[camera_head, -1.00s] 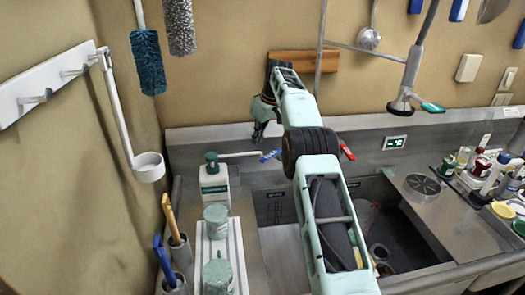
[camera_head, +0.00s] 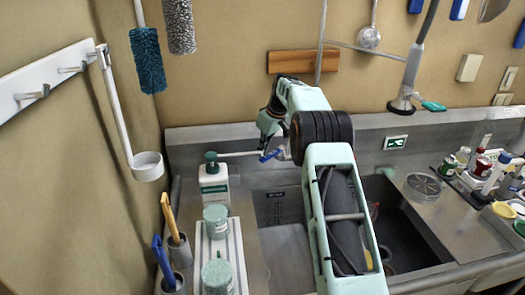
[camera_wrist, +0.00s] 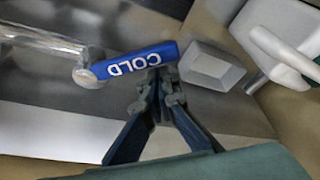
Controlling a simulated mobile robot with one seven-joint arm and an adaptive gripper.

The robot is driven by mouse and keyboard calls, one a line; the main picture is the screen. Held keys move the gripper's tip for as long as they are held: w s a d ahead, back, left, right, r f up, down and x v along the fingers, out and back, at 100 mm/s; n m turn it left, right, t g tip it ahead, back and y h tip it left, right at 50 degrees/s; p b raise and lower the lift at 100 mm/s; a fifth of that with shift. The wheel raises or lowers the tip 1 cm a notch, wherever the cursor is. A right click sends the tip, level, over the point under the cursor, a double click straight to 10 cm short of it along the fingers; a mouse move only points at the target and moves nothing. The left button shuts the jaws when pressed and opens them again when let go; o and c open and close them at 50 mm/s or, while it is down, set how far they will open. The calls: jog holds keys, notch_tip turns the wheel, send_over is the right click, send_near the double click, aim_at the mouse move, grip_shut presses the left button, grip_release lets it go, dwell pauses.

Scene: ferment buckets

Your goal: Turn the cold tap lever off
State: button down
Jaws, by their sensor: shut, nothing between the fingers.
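The cold tap lever (camera_head: 269,156) is a small blue handle at the back of the sink. In the wrist view the blue lever (camera_wrist: 135,60) bears the white word COLD, upside down, and joins a round metal tap body at its left end. My gripper (camera_wrist: 158,74) is shut and empty. Its fingertips are at the lower edge of the lever near its free end; whether they touch it I cannot tell. In the head view my gripper (camera_head: 264,147) is just above the lever and partly hidden by my wrist.
A white pump bottle (camera_head: 214,187) with a green top stands left of the lever. Green-lidded jars (camera_head: 216,222) stand in front of it. The sink basin (camera_head: 286,252) lies below my arm. Bottles (camera_head: 482,165) crowd the right counter. My arm hides the middle of the back ledge.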

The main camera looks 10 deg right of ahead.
dwell(0.4)
jog(key=shift+s+d+f+b, duration=0.1)
jog(key=shift+s+d+b, duration=0.15)
jog(key=shift+s+b, duration=0.2)
jog(key=shift+s, duration=0.15)
jog(key=shift+r, duration=0.2)
